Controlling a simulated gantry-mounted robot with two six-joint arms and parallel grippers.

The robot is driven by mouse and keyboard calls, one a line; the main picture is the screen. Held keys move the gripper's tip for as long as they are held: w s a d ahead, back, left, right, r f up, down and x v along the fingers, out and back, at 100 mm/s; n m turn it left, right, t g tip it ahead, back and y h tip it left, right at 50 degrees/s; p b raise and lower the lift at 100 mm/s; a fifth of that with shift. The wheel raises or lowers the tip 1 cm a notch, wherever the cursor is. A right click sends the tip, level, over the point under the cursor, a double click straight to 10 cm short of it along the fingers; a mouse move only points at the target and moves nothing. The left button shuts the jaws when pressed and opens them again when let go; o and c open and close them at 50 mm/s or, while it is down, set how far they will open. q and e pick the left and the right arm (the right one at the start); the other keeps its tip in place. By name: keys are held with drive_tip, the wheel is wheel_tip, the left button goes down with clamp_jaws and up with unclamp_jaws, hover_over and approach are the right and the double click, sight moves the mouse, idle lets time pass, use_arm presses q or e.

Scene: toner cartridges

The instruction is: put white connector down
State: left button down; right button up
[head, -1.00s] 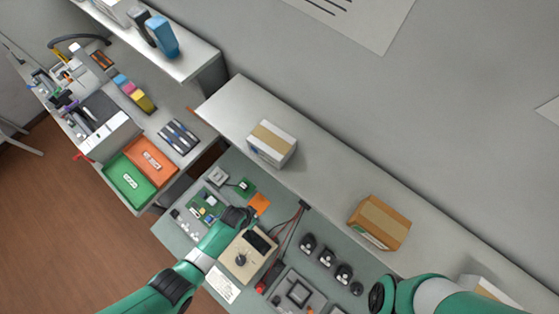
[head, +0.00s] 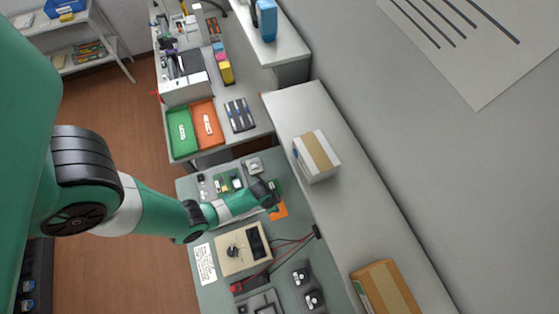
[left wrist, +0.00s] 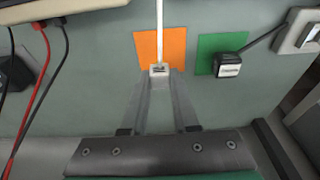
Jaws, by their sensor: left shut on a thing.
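My left gripper (left wrist: 160,80) is shut on the white connector (left wrist: 159,70), which has a white cable running up and away. The connector is at the near edge of the orange square (left wrist: 150,46) in the left wrist view; I cannot tell whether it touches the surface. In the head view my left gripper (head: 274,200) is beside the orange square (head: 279,211), and the connector is not distinguishable there. A green square (left wrist: 208,45) with a black-cabled connector (left wrist: 228,65) on it lies to the right in the wrist view. My right gripper is not in view.
A beige meter (head: 238,251) with red and black leads (left wrist: 36,95) stands near the gripper. A circuit board (head: 228,180) lies beyond it. A shelf (head: 335,215) with a white box (head: 317,156) runs along the right.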

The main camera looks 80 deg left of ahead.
use_arm(q)
drive_tip(key=b+x, duration=0.4)
drive_tip(key=shift+a, duration=0.3)
drive_tip(key=shift+s+d+f, duration=0.15)
drive_tip(key=shift+s+f, duration=0.05)
drive_tip(key=shift+r, duration=0.2)
drive_tip(key=c, duration=1.1)
unclamp_jaws()
drive_tip(key=shift+f, duration=0.2)
drive_tip(key=o, duration=0.4)
drive_tip(key=shift+r, duration=0.1)
drive_tip(key=p+v, duration=0.7)
drive_tip(key=shift+r, duration=0.4)
